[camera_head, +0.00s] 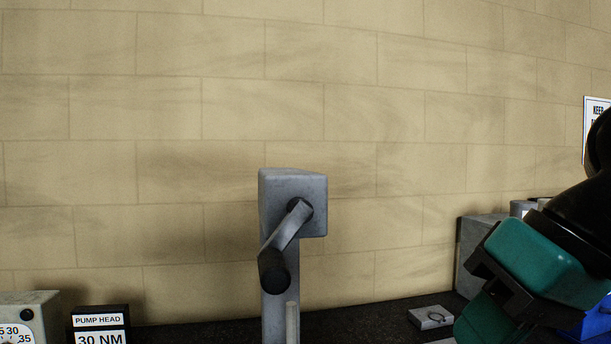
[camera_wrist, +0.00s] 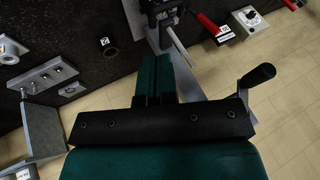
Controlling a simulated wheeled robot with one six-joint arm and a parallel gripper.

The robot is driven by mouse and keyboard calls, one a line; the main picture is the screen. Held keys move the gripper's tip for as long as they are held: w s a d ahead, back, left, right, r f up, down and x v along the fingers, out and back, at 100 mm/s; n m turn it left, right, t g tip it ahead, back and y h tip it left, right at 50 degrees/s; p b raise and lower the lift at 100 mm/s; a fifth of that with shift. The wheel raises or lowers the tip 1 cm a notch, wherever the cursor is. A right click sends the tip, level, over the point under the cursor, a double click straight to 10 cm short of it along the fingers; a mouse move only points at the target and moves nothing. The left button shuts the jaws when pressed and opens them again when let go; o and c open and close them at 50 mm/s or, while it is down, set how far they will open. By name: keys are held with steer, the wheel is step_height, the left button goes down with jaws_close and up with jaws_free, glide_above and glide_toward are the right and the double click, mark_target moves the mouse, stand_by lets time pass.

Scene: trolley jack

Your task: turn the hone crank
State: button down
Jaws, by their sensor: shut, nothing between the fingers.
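The hone crank (camera_head: 286,232) is on a grey block (camera_head: 292,196) atop a grey post in the head view. Its arm slants down and left from the hub to a black handle (camera_head: 273,270). In the wrist view the black handle (camera_wrist: 259,76) shows right of my gripper, partly beyond the dark palm bar. My gripper (camera_head: 482,322) is at the lower right of the head view, well right of the crank and apart from it. Its teal fingers (camera_wrist: 154,76) are together and empty in the wrist view. Its tips are cut off or hidden in the head view.
A dial box (camera_head: 27,316) and a "PUMP HEAD 30 NM" sign (camera_head: 99,325) stand at the left. A small plate with a ring (camera_head: 431,317) lies near my gripper. A red-handled tool (camera_wrist: 208,25) shows in the wrist view. The space between crank and gripper looks mostly clear.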

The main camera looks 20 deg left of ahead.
mark_target(288, 241)
steer(key=w+a+r+y+p, duration=0.15)
steer(key=a+r+p, duration=0.35)
steer(key=r, duration=0.7)
steer(key=s+a+f+p, duration=0.1)
steer(key=a+f, duration=0.6)
steer(key=a, duration=0.3)
steer(key=shift+a+n+p, duration=0.25)
steer(key=shift+n+p, duration=0.05)
steer(key=shift+p, duration=0.1)
